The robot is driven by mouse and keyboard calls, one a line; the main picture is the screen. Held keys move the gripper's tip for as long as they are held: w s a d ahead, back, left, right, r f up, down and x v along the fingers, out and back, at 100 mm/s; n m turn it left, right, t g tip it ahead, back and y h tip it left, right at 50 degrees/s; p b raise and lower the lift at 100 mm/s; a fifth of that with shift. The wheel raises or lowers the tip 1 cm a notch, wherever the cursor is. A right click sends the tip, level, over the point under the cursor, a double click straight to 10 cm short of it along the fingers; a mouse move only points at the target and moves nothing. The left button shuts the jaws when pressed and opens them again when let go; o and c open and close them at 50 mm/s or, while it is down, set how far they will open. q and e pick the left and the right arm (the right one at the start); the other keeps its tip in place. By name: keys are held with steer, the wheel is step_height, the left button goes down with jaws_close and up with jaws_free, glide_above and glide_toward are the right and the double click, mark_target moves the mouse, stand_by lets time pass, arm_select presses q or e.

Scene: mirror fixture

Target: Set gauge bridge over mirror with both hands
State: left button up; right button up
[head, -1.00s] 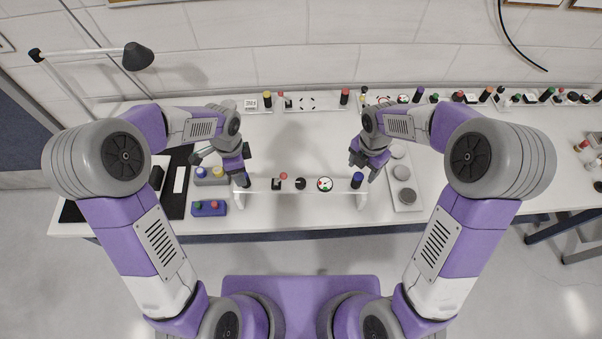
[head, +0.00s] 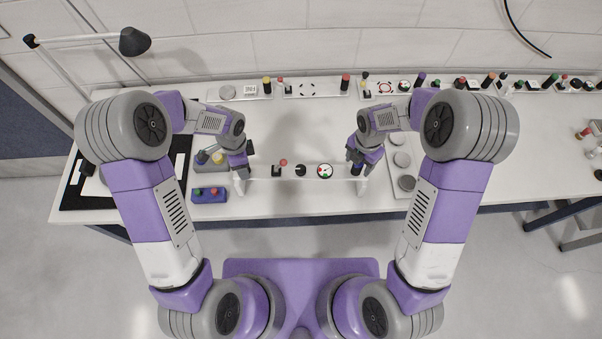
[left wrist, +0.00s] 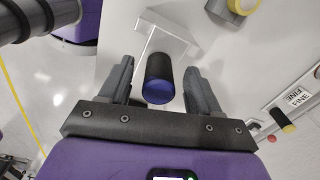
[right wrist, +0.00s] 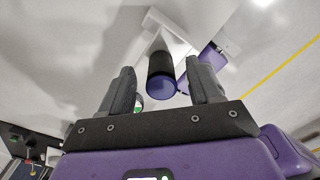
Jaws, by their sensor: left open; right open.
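The gauge bridge (head: 290,178) is a long white bar with end feet near the table's front edge. A black knob, a red-topped piece and a round dial (head: 325,171) sit along it. Each end has an upright black handle with a blue top. My left gripper (head: 239,168) is open, its fingers either side of the left handle (left wrist: 159,80). My right gripper (head: 357,163) is open, its fingers either side of the right handle (right wrist: 161,72). Gaps show beside both handles in the wrist views. I cannot tell for certain which piece is the mirror.
A blue block (head: 209,195) with coloured knobs and a grey block (head: 212,165) stand left of the bridge. A white tray (head: 404,196) with grey discs lies to its right. Several fixtures line the back edge. The table between them and the bridge is largely clear.

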arm_select(q)
steer(key=shift+f, duration=0.4)
arm_select(e)
steer(key=shift+f, duration=0.4)
arm_select(q)
steer(key=shift+c, duration=0.3)
arm_select(e)
steer(key=shift+c, duration=0.3)
arm_select(q)
jaws_close()
arm_select(e)
jaws_close()
arm_select(q)
steer(key=shift+r, duration=0.1)
arm_select(e)
steer(key=shift+r, duration=0.1)
